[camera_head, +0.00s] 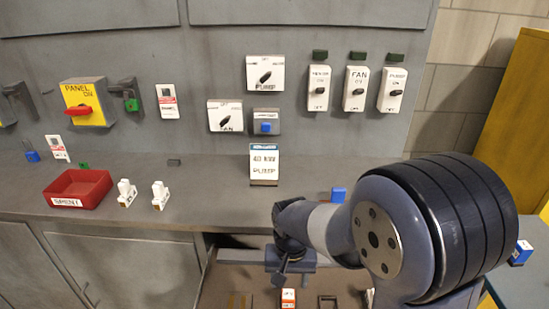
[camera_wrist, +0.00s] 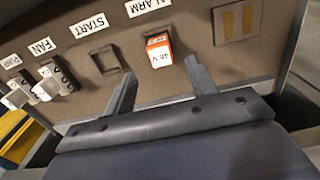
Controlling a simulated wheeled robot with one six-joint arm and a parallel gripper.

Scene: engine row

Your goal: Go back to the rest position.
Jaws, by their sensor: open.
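My gripper (camera_wrist: 162,82) is open and empty in the wrist view, its two fingers apart. An orange-and-white 48 V block (camera_wrist: 159,50) sits at the ALARM label, beyond the gap between the fingers, and I see no contact. In the head view my gripper (camera_head: 283,268) hangs low over an open drawer (camera_head: 240,284) below the counter. The same block (camera_head: 288,298) shows there at the bottom edge. My arm hides part of the drawer.
An empty square socket (camera_wrist: 107,59) is at START; white plugs (camera_wrist: 45,90) are left. The counter (camera_head: 215,195) holds a red tray (camera_head: 78,188), two white parts, a sign (camera_head: 264,165) and a blue block (camera_head: 338,194) close to my arm. A switch wall stands behind.

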